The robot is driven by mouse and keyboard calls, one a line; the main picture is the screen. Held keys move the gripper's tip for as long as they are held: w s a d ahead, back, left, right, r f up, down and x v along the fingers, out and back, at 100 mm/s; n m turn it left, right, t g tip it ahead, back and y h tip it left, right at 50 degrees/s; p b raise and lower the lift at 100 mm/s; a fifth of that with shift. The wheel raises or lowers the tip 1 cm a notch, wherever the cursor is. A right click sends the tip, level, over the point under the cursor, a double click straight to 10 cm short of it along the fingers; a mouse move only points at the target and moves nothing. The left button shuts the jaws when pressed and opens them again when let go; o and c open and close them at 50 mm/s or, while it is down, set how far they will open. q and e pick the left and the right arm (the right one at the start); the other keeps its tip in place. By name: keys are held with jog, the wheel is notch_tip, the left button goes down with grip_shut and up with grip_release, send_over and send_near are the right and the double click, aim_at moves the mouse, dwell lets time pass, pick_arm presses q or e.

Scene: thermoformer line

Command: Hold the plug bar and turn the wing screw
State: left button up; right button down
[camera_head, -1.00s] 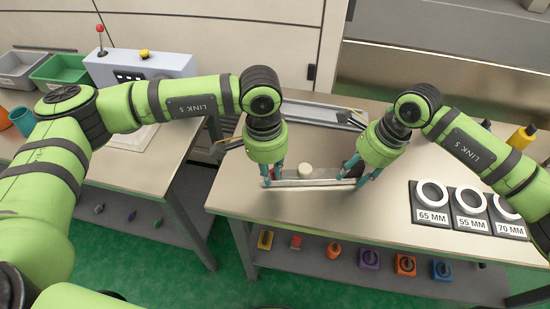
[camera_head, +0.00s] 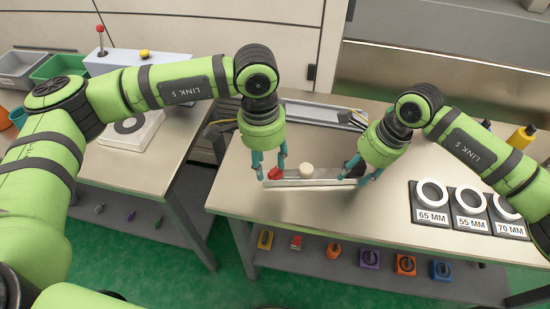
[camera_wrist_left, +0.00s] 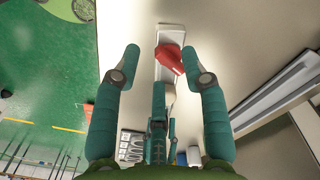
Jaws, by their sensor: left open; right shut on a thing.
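The plug bar (camera_head: 318,183) is a pale metal strip lying over the near part of the right table, with a cream round plug (camera_head: 306,169) at its middle. The red wing screw (camera_head: 275,174) is at its left end; it also shows in the left wrist view (camera_wrist_left: 171,58). My left gripper (camera_head: 270,171) is open above the wing screw. In the left wrist view the screw appears between its spread fingers (camera_wrist_left: 161,64), nearer the right one, and I cannot tell whether they touch. My right gripper (camera_head: 356,179) is shut on the bar's right end, partly hiding it.
A metal rail (camera_head: 318,116) with cables lies behind the bar. Black size cards with white rings (camera_head: 432,192) lie to the right. A lower shelf (camera_head: 330,272) holds several coloured parts. The table left of the cards is mostly clear.

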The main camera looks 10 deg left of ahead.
aim_at(265, 178)
pick_arm(q)
notch_tip(265, 178, up, 9)
jog(key=shift+a+f, duration=0.2)
jog(key=shift+a, duration=0.05)
pick_arm(e)
jog(key=shift+s+a, duration=0.1)
pick_arm(q)
jog(key=shift+w, duration=0.1)
jog(key=shift+c, duration=1)
jog(key=w+d+f+n, duration=0.2)
jog(key=d+f+n, duration=0.1)
jog(key=shift+w+f+y, duration=0.2)
jog(key=shift+w+y, duration=0.1)
jog(key=shift+a+f, duration=0.1)
jog(key=shift+f, duration=4.2)
